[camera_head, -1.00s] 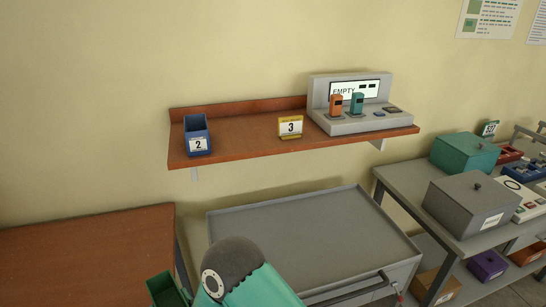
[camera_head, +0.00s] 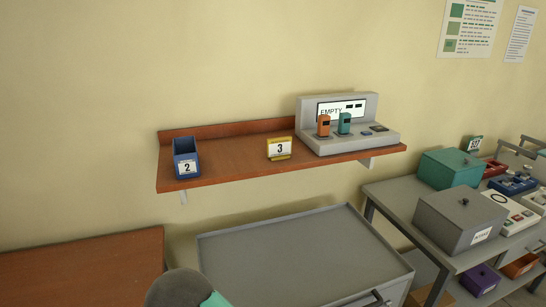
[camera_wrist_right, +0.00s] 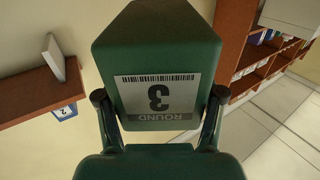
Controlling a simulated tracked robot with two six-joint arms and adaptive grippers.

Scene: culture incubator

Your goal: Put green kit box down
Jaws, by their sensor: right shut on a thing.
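My left gripper is not in view.
A blue bin (camera_head: 186,158) marked 2 stands at the shelf's left end. A grey console (camera_head: 350,138) reading EMPTY fills the right end. Below are an empty grey cart top (camera_head: 300,255) and a bare brown table (camera_head: 80,275). Boxes crowd the right bench (camera_head: 400,205).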

